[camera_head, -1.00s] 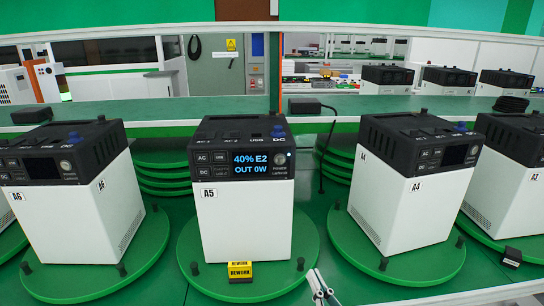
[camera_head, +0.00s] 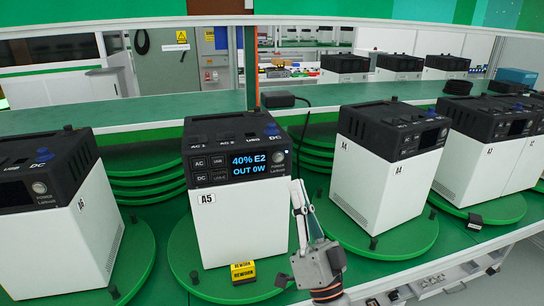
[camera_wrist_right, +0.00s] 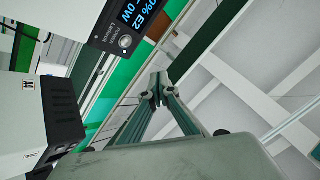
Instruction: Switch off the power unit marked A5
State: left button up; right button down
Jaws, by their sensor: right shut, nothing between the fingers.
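The power unit A5 (camera_head: 240,228) is a white box with a black top section, standing upright on a green turntable disc (camera_head: 193,288). Its display (camera_head: 248,165) is lit and reads "40% E2, OUT 0W". A round power button (camera_head: 278,157) sits right of the display, and both also show at the top of the right wrist view, with the button (camera_wrist_right: 125,41) below the display. My right gripper (camera_head: 297,186) is shut and empty, fingers pointing up beside A5's right front edge, below the button. I cannot tell whether it touches the unit. My left gripper is not in view.
A yellow REWORK block (camera_head: 243,271) lies at A5's front foot. Unit A4 (camera_head: 385,190) stands to the right on its own disc, and another unit (camera_head: 70,235) to the left. A green shelf (camera_head: 150,106) with a black adapter (camera_head: 278,99) runs behind.

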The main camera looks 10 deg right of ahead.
aim_at(278, 157)
jog(key=shift+r, duration=0.35)
jog(key=w+b, duration=0.2)
jog(key=w, duration=0.6)
jog(key=shift+w+a, duration=0.15)
jog(key=shift+w, duration=0.25)
dwell(1.4)
jog(key=shift+w, duration=0.4)
